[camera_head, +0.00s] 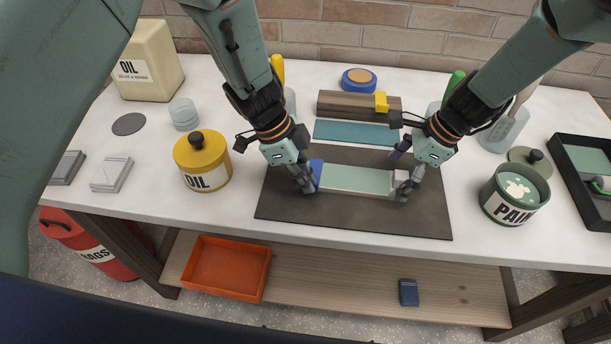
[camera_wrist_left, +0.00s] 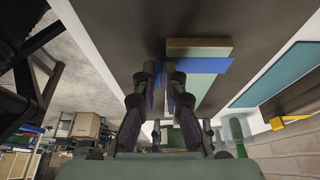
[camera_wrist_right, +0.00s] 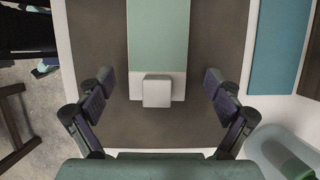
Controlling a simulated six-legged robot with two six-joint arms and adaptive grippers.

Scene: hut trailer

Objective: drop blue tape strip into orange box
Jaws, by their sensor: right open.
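The blue tape strip (camera_head: 316,172) lies across the left end of a pale green panel (camera_head: 355,180) on the dark mat (camera_head: 300,213). In the left wrist view the blue tape strip (camera_wrist_left: 208,66) runs across the panel's end. My left gripper (camera_head: 305,183) is at the tape, its fingers close together on the strip's edge (camera_wrist_left: 166,72). My right gripper (camera_head: 405,178) is at the panel's other end. In the right wrist view it (camera_wrist_right: 158,88) is wide open, with a white block (camera_wrist_right: 157,91) between its fingers, not touched. The orange box (camera_head: 227,267) is on the lower shelf and looks empty.
A yellow oil pot (camera_head: 203,163) stands left of the mat, and a green paint pot (camera_head: 514,196) stands right. A wooden block (camera_head: 350,105) and a teal sheet (camera_head: 356,133) lie behind. A small dark blue item (camera_head: 408,292) is on the lower shelf (camera_head: 340,293).

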